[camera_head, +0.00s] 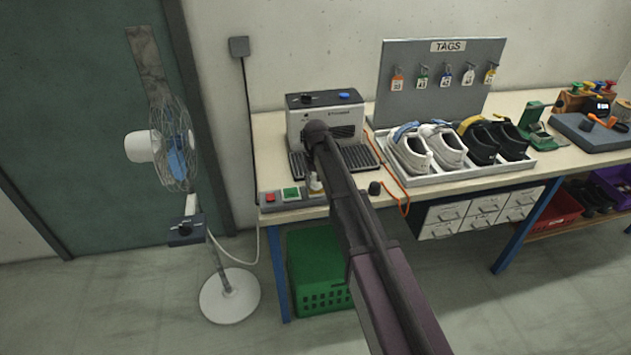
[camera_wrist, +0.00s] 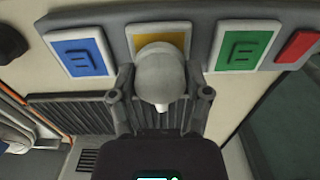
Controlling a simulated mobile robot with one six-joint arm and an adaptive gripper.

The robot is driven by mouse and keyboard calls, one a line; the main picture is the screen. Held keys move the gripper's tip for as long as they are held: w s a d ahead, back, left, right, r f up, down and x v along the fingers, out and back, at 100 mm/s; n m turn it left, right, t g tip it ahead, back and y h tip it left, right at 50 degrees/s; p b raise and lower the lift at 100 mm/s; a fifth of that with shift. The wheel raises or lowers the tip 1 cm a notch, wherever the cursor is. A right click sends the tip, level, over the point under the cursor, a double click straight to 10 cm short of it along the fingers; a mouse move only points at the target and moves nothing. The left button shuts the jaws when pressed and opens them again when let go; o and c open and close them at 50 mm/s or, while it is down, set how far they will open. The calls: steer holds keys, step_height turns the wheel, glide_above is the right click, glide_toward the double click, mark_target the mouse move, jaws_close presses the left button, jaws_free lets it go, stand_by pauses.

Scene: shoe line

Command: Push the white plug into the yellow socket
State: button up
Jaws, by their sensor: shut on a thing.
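The white plug (camera_wrist: 158,72) is a rounded, pale piece with a small white tip on its near side. My gripper (camera_wrist: 160,84) is shut on it, one finger on each side. The yellow socket (camera_wrist: 172,40) is a yellow square in a white frame on the grey strip. The plug's far end overlaps the yellow square and hides its middle. I cannot tell whether the plug touches the socket or has entered it. In the head view my arm hides the socket, and only a pale bit of the plug (camera_head: 315,184) shows beside it.
A blue socket (camera_wrist: 80,57) and a green socket (camera_wrist: 243,48) flank the yellow one, with a red square (camera_wrist: 298,46) beyond. A grey machine (camera_head: 325,115) stands behind on the bench. A shoe tray (camera_head: 470,177) is to the right. A fan (camera_head: 172,150) stands at left.

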steer(key=shift+f+b, duration=0.65)
steer(key=shift+f, duration=0.05)
stand_by(0.5)
steer(key=o, duration=1.4)
steer(key=shift+s, duration=0.1)
